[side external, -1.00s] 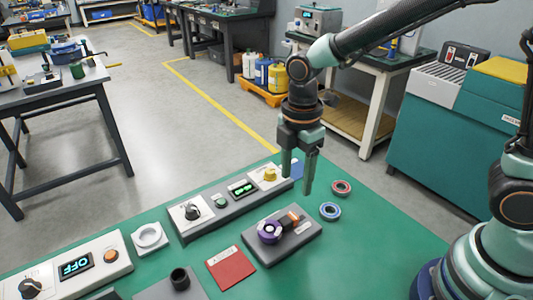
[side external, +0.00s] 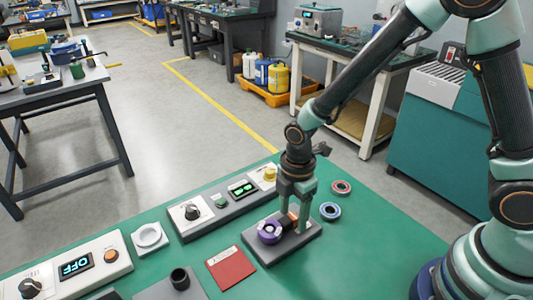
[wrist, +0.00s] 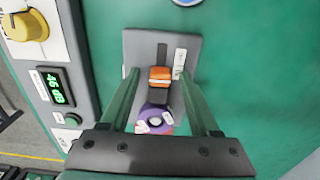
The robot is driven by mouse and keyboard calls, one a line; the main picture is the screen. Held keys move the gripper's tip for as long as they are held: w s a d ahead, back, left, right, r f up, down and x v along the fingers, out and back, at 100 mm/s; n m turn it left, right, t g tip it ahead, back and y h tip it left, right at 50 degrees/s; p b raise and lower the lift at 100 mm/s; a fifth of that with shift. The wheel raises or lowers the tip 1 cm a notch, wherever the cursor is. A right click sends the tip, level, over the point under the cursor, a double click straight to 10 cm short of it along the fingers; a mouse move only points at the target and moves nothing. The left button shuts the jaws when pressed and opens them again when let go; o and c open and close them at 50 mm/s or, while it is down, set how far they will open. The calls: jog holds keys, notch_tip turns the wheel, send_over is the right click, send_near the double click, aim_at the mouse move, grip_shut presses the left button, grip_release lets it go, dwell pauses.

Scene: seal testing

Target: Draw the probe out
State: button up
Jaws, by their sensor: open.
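The probe, an orange-and-black piece (wrist: 160,76), lies on a grey base plate (side external: 263,256) with its black end towards a purple round fitting (side external: 269,232). The fitting also shows in the wrist view (wrist: 153,118), where the black end meets it; how deep it sits inside cannot be told. My gripper (side external: 294,224) points down over the plate, low around the orange part. In the wrist view its open fingers (wrist: 159,80) stand on either side of the orange part, with gaps visible. The fingers partly hide the probe in the side view.
A control panel (side external: 218,218) with knobs and a green display runs behind the plate. A red ring (side external: 341,187) and a blue ring (side external: 330,211) lie to the right. A red card (side external: 231,268) lies at left. The green bench is clear at front right.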

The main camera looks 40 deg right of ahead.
grip_shut()
dwell(1.4)
